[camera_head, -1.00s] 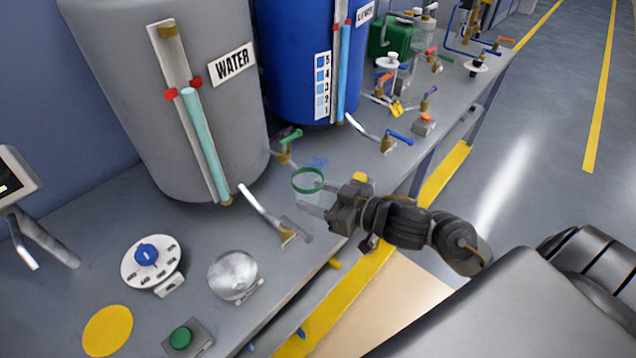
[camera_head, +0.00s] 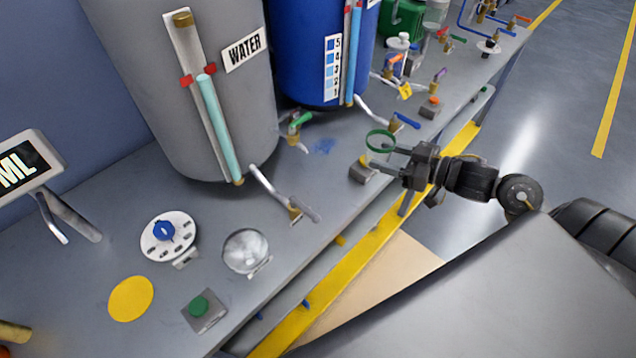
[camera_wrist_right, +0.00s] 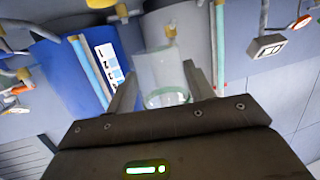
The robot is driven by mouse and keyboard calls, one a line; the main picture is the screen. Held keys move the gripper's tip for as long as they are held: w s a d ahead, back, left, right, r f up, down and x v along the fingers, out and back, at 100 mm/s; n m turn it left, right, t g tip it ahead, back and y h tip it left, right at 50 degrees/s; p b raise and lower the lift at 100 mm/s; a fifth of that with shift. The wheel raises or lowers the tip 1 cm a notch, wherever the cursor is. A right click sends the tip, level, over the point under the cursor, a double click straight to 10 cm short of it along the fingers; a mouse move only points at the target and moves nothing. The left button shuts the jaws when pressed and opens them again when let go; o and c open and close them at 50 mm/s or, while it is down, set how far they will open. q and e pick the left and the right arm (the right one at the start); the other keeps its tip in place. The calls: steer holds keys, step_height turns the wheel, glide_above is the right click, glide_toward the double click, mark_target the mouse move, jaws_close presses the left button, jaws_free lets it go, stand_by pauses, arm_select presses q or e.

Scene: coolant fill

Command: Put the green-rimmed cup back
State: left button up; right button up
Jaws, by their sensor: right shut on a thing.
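The clear cup with the green rim (camera_head: 380,140) is held upright or nearly so above the bench's front edge. My right gripper (camera_head: 388,161) is shut on it, with the fingers on either side of its wall. The right wrist view shows the clear cup (camera_wrist_right: 163,75) between the two fingers (camera_wrist_right: 160,90). I cannot tell whether there is liquid in it. A flat yellow disc (camera_head: 131,299) lies bare on the near left of the bench. My left gripper is out of view.
The grey WATER tank (camera_head: 130,70) and blue tank (camera_head: 295,50) stand behind, with spouts and valves jutting forward. A dial (camera_head: 168,237), round clear dish (camera_head: 244,251) and green button (camera_head: 199,305) occupy the near bench.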

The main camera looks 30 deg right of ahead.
steer(key=w+a+f+p, duration=0.2)
steer(key=w+a+f, duration=0.2)
steer(key=w+a, duration=0.25)
glide_above(326, 189)
steer(key=d, duration=0.1)
steer(key=f, duration=0.2)
steer(key=s+f, duration=0.1)
steer(key=f, duration=0.1)
steer(key=shift+d+b, duration=0.15)
steer(key=shift+b, duration=0.15)
steer(key=shift+w+a+f, duration=0.35)
steer(key=shift+f, duration=0.25)
steer(key=f, duration=0.1)
steer(key=p, duration=0.1)
steer(key=f, duration=0.1)
steer(key=shift+w+a+f, duration=0.25)
steer(key=shift+a+f, duration=0.05)
steer(key=shift+f, duration=0.05)
steer(key=shift+f+p, duration=0.25)
steer(key=shift+p, duration=0.1)
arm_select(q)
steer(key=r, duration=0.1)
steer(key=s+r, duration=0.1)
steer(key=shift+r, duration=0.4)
arm_select(e)
steer(key=shift+f, duration=0.15)
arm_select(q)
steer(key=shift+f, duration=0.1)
arm_select(e)
steer(key=shift+f, duration=0.1)
